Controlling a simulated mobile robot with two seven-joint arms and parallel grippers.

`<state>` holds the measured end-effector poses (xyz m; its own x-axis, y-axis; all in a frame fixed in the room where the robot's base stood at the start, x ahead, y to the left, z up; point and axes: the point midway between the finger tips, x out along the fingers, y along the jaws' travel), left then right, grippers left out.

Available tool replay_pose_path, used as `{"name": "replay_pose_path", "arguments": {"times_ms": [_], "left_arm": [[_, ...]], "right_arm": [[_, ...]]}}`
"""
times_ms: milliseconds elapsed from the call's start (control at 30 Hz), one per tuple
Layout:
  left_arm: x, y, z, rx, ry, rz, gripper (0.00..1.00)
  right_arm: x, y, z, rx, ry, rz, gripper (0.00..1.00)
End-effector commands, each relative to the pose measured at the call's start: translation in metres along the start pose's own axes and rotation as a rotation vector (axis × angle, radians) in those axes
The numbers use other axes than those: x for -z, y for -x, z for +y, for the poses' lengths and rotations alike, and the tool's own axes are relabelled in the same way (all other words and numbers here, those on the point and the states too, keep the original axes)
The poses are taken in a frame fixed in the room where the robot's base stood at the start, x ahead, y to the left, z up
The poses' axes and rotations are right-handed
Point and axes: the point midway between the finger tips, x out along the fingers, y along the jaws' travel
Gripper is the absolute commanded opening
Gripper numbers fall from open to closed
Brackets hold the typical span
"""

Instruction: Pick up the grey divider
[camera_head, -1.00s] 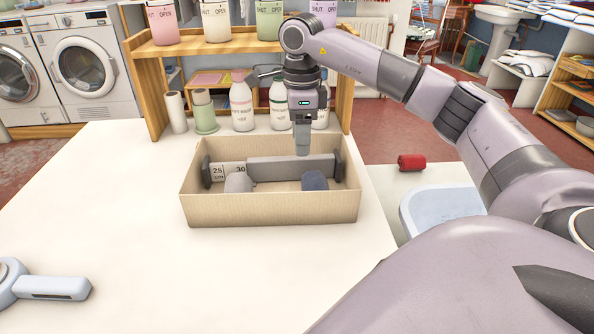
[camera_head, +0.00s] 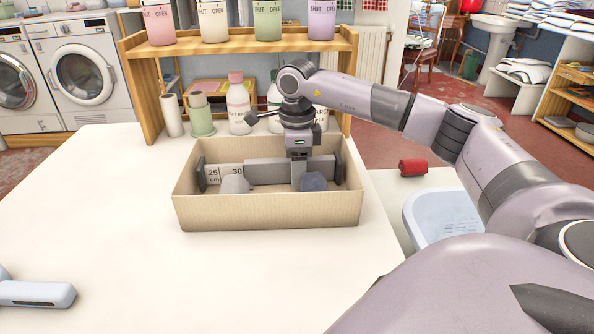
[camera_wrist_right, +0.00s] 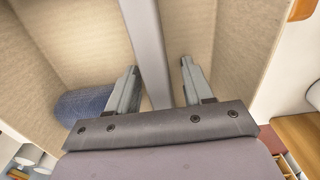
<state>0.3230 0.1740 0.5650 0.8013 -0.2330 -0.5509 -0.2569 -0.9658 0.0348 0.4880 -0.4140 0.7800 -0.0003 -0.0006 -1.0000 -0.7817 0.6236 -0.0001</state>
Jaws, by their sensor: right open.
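The grey divider (camera_head: 272,173) is a long flat bar standing on edge inside the open beige box (camera_head: 268,212), with dark end plates beside the box's side walls. My right gripper (camera_head: 299,182) points down into the box at the divider's right half. In the right wrist view its two fingers (camera_wrist_right: 158,85) are open, one on each side of the divider (camera_wrist_right: 149,40), with gaps showing. My left gripper is not in view.
Bottles (camera_head: 239,108) and a wooden shelf (camera_head: 240,47) stand close behind.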

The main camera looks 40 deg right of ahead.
Motion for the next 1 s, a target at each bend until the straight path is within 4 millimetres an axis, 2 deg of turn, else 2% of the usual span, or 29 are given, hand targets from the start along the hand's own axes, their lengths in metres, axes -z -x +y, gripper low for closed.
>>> {"name": "replay_pose_path", "arguments": {"times_ms": [33, 167, 200, 500, 667, 867, 1000], "left_arm": [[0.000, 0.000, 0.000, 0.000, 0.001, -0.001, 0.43], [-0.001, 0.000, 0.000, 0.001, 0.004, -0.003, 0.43], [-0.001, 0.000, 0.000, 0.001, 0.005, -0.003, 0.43], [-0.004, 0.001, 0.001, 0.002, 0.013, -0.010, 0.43], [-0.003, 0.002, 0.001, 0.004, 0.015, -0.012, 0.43], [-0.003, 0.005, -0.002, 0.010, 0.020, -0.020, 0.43], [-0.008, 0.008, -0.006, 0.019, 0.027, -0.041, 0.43]], "right_arm": [[0.000, 0.000, 0.000, 0.000, 0.000, 0.000, 0.45], [0.000, 0.001, 0.000, 0.000, 0.000, 0.000, 0.02], [0.000, 0.001, 0.000, 0.000, 0.000, 0.000, 0.00], [0.000, 0.002, 0.000, 0.001, 0.000, -0.002, 0.00], [-0.001, 0.013, -0.001, 0.002, 0.000, -0.003, 0.00], [-0.001, 0.044, -0.001, 0.003, 0.000, -0.005, 0.00], [-0.001, 0.076, -0.001, 0.003, 0.000, -0.006, 0.00]]}}
